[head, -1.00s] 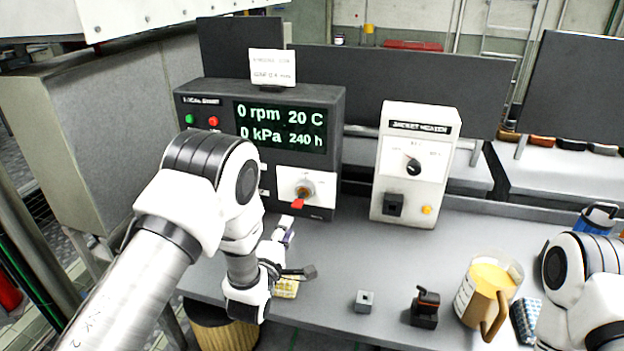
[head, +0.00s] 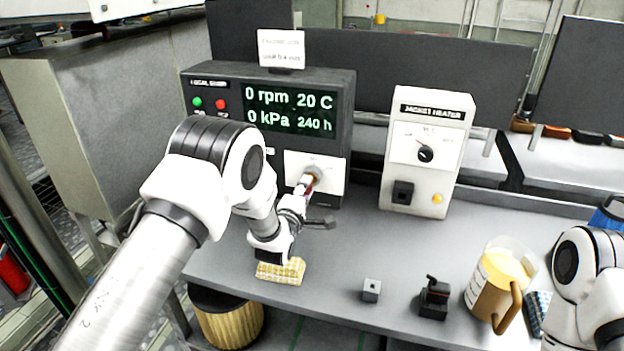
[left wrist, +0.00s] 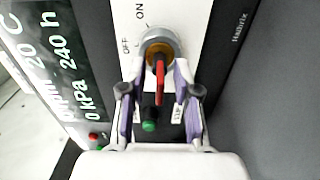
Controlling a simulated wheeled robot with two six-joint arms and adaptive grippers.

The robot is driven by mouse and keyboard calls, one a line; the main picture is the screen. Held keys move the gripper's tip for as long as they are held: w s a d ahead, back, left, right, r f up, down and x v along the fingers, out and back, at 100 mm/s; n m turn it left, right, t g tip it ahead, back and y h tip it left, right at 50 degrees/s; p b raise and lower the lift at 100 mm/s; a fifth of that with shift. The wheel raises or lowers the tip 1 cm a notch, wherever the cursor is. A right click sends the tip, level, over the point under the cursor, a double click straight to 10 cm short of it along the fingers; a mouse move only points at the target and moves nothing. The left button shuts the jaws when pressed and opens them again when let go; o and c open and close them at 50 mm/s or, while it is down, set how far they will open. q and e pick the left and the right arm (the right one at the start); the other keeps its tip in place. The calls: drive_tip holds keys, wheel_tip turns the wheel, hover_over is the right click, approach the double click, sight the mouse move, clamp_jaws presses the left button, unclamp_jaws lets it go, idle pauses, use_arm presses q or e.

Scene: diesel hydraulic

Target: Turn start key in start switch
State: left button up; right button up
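The start switch is a brass-ringed lock on a white plate (head: 330,170) on the front of the dark local-start panel (head: 345,115). In the left wrist view the red start key (left wrist: 160,76) stands in the switch (left wrist: 160,46), near the OFF and ON marks. My left gripper (left wrist: 160,80) is open, one purple-padded finger on each side of the key, with gaps visible between. In the head view my left gripper (head: 306,186) is at the switch and hides most of the key. My right arm shows at the right edge; its gripper is out of view.
The panel display (head: 290,110) reads 0 rpm, with green and red buttons beside it. A jacket heater box (head: 428,150) stands to the right. A small grey block (head: 371,290), a black device (head: 433,298) and a jug (head: 497,280) stand on the bench. A yellow patterned item (head: 280,270) lies below my left wrist.

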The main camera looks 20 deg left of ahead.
use_arm(q)
clamp_jaws()
drive_tip(key=m, duration=0.3)
drive_tip(key=shift+m, duration=0.4)
drive_tip(key=m, duration=0.8)
drive_tip(key=shift+m, duration=0.3)
drive_tip(key=shift+o, duration=0.2)
unclamp_jaws()
drive_tip(key=shift+f+m, duration=0.1)
drive_tip(key=shift+m, duration=0.3)
drive_tip(key=shift+o, duration=1.1)
